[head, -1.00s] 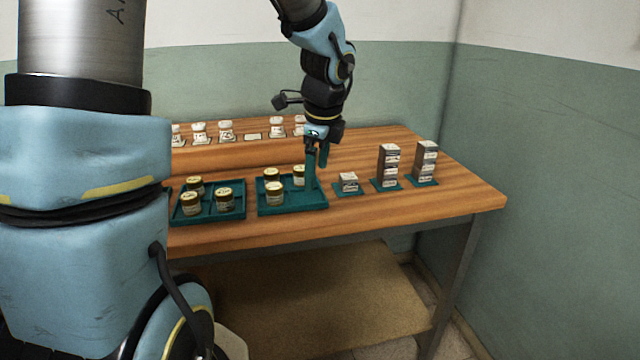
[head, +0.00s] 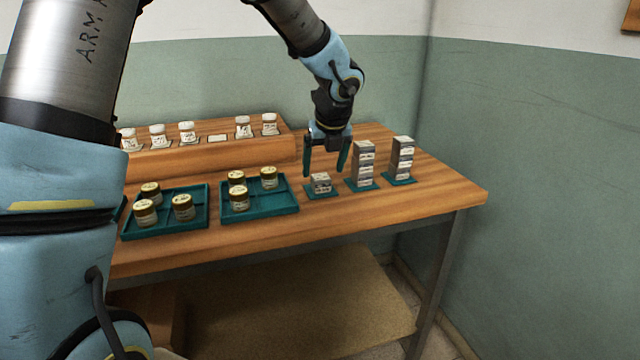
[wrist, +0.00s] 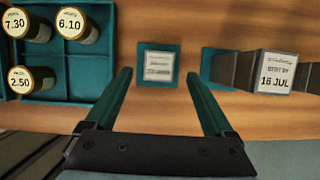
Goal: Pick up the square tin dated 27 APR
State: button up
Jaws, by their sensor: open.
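My gripper (head: 324,172) is open and empty above a single square tin (head: 320,183) on a teal mat. In the wrist view this tin (wrist: 158,67) lies ahead, between the lines of my two green fingers; the print on its top is too small to read. To its right stands a stack of square tins (head: 363,163), and further right another stack (head: 402,158). The top tin of the nearer stack (wrist: 278,72) reads 16 JUL in the wrist view. No 27 APR date is legible in these frames.
Two teal trays (head: 207,221) with gold-lidded jars stand left of the tins. In the wrist view, jar lids (wrist: 72,22) read 7.30, 6.10 and 2.50. White-lidded jars (head: 187,132) stand on a raised wooden shelf behind. The table's front right is clear.

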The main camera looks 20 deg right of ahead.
aim_at(321, 177)
jog(key=x, duration=0.4)
jog(key=shift+w+f, duration=0.2)
jog(key=shift+w, duration=0.1)
grip_shut()
dwell(0.4)
